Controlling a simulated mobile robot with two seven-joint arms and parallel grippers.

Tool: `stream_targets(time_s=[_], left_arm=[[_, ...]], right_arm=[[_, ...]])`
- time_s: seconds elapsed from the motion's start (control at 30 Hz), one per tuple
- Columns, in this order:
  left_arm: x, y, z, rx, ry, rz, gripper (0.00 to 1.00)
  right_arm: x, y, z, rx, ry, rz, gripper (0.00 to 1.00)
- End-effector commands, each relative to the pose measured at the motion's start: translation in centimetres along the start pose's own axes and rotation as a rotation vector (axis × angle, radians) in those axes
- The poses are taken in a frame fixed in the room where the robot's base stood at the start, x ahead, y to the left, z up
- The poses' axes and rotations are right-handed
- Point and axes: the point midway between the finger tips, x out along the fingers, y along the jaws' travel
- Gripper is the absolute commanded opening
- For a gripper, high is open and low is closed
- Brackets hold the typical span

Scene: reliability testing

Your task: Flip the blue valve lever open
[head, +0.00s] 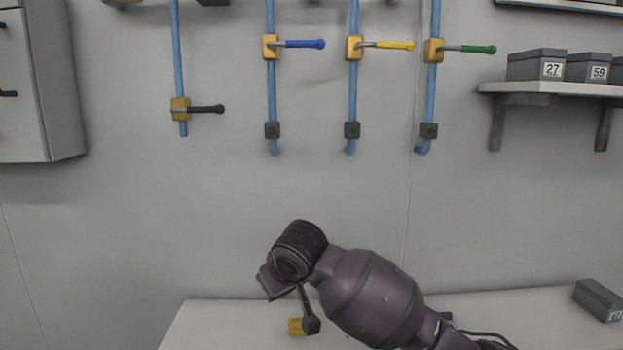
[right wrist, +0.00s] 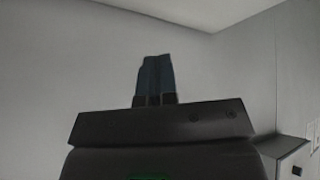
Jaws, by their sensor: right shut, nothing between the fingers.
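The blue valve lever (head: 305,44) sticks out level to the right from its yellow valve body (head: 270,46), on a vertical blue pipe on the wall. My right gripper (right wrist: 155,80) is shut, with its two blue-grey fingers together and nothing between them. In the head view my right arm comes in from the lower right, and its hand end is well below the blue lever, apart from it. The fingertips cannot be made out there. The blue lever does not show in the right wrist view. My left gripper is in neither view.
Yellow (head: 394,45), green (head: 478,49) and black (head: 207,109) levers sit on neighbouring pipes. A shelf (head: 545,89) with numbered grey boxes is at right, a cabinet (head: 30,90) at left. A white table (head: 215,325) below holds a grey box (head: 598,299). The wall between is clear.

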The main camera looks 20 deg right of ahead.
Motion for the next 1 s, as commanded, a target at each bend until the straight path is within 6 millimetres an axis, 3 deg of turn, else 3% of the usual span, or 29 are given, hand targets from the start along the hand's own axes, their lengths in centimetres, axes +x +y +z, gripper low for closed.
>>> stream_targets(time_s=[0.03, 0.2, 0.57, 1.0], left_arm=[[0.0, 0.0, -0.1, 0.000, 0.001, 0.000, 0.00], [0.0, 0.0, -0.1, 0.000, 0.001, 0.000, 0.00], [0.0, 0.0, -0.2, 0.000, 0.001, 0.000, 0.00], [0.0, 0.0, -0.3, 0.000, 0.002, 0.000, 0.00]], right_arm=[[-0.9, 0.4, -1.6, -0.001, 0.009, 0.017, 0.00], [-3.5, 1.3, -5.8, 0.006, 0.024, 0.060, 0.00], [-11.1, 3.7, -14.3, 0.059, 0.067, 0.162, 0.00], [-24.0, 6.6, -22.9, 0.189, 0.151, 0.274, 0.00]])
